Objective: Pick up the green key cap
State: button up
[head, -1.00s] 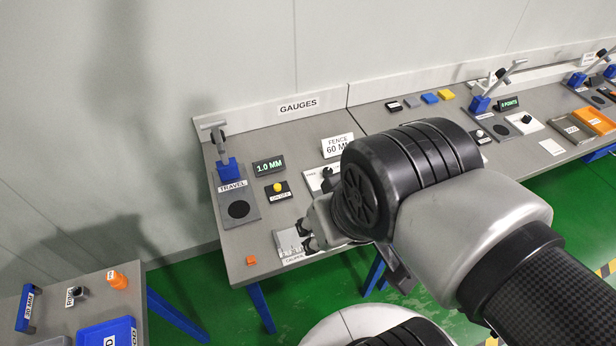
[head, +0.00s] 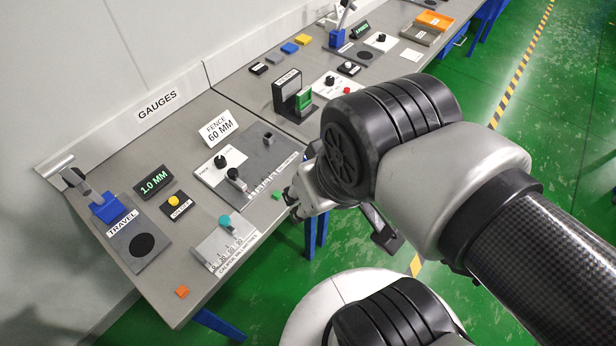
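A small green block, which looks like the green key cap (head: 276,195), lies on the grey bench near its front edge. My gripper (head: 290,205) is just to the right of it in the picture, at the bench edge. Its dark fingertips look apart with nothing seen between them, so it appears open. Whether a finger touches the green cap cannot be told. The arm's wrist hides part of the gripper.
A fence plate (head: 268,158) with a dark knob lies behind the cap. A black stand with a green part (head: 304,99) is farther back.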

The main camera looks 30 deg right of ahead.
aim_at(276, 195)
jog(key=i+j+z, duration=0.1)
jog(key=z, duration=0.35)
jog(key=i+j+z, duration=0.1)
jog(key=z, duration=0.4)
jog(key=j+z, duration=0.25)
jog(key=z, duration=0.2)
